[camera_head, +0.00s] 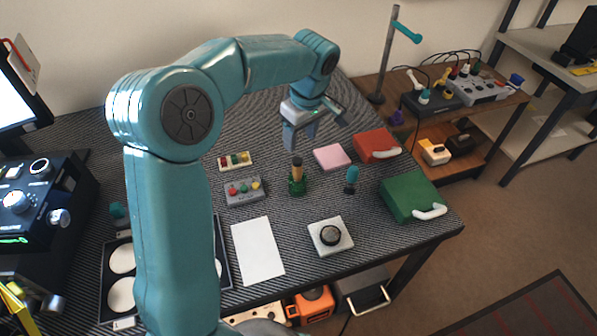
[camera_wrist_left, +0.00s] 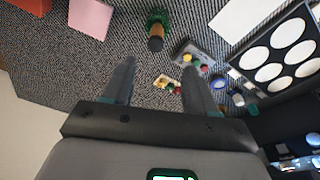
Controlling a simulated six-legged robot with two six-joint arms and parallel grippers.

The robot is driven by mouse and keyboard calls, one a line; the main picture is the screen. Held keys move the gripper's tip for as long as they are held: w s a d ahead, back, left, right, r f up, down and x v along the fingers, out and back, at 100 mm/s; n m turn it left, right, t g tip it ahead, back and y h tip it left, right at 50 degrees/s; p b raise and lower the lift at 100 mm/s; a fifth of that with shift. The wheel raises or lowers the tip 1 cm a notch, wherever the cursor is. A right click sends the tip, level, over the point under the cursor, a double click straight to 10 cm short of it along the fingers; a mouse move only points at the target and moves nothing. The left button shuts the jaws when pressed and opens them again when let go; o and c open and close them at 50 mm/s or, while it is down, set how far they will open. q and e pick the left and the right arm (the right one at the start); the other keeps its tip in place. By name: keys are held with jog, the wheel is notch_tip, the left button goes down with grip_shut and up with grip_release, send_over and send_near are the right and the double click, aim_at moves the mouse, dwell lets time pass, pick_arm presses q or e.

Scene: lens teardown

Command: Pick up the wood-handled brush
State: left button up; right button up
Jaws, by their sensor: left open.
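The wood-handled brush (camera_head: 297,170) stands upright on the striped mat near the middle of the table, with a tan handle, a dark top and a green lower part. It also shows in the left wrist view (camera_wrist_left: 156,34), near the top edge, beyond the fingertips. My left gripper (camera_head: 301,138) hangs above and behind the brush, open and empty. I cannot tell whether the green part is a holder or part of the brush. My right gripper is not in view.
A pink block (camera_head: 332,157), a teal-topped object (camera_head: 351,176), a red case (camera_head: 375,146) and a green case (camera_head: 408,196) lie to the right. A grey button box (camera_head: 244,191) is close on the left. White paper (camera_head: 257,251) and a white pad (camera_head: 330,248) lie in front.

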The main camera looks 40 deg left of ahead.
aim_at(297, 160)
pick_arm(q)
jog(key=f, duration=0.2)
jog(key=a+f, duration=0.1)
jog(key=f, duration=0.3)
jog(key=shift+w+a+f, duration=0.15)
jog(key=shift+w+f, duration=0.1)
jog(key=shift+f, duration=0.45)
jog(key=shift+s, duration=0.2)
jog(key=shift+f, duration=0.35)
jog(key=f, duration=0.2)
jog(key=w+a+f, duration=0.1)
jog(key=f, duration=0.1)
jog(key=shift+f, duration=0.1)
jog(key=shift+s+f, duration=0.15)
jog(key=shift+f, duration=0.15)
jog(key=shift+c, duration=0.3)
jog(key=c, duration=0.5)
grip_shut()
